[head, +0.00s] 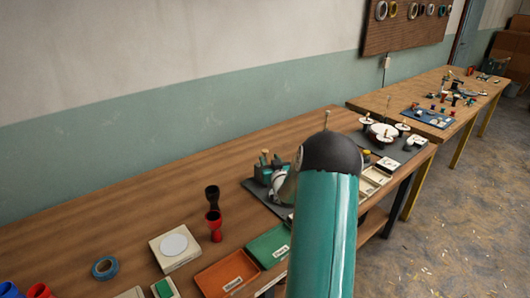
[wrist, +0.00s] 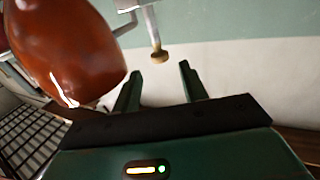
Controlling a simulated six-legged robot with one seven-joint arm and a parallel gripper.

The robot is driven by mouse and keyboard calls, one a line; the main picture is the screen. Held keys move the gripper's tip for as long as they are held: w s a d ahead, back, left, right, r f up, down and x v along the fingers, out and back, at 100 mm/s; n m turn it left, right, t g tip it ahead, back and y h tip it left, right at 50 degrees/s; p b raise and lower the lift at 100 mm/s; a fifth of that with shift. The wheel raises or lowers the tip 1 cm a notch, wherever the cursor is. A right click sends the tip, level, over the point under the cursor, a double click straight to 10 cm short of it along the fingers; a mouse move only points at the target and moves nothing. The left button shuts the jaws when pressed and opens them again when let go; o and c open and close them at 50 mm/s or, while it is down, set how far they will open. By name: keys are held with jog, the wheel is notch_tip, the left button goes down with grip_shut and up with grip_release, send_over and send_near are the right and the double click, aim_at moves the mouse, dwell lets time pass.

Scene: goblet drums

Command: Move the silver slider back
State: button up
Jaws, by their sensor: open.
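My gripper (wrist: 158,76) is open in the wrist view, with its two dark green fingers apart and nothing between them. A silver rod (wrist: 150,22) with a brown tip hangs into the picture just beyond the fingers, apart from them. I cannot tell whether this rod belongs to the silver slider. A large glossy red-brown rounded body (wrist: 68,48) fills the upper left, close to the left finger. In the head view my teal arm hides my gripper and part of the workbench. A small device (head: 268,175) on a dark mat stands partly behind the arm.
The wooden workbench (head: 130,215) runs along the wall. Black (head: 212,195) and red (head: 214,223) goblet shapes stand left of my arm, near an orange tray (head: 226,274), a green tray (head: 270,245) and a white scale (head: 174,247). A blue tape roll (head: 105,267) lies farther left.

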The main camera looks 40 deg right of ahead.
aim_at(266, 153)
jog(key=x, duration=0.6)
jog(key=shift+w+d, duration=0.2)
jog(key=shift+w, duration=0.2)
jog(key=shift+c, duration=0.2)
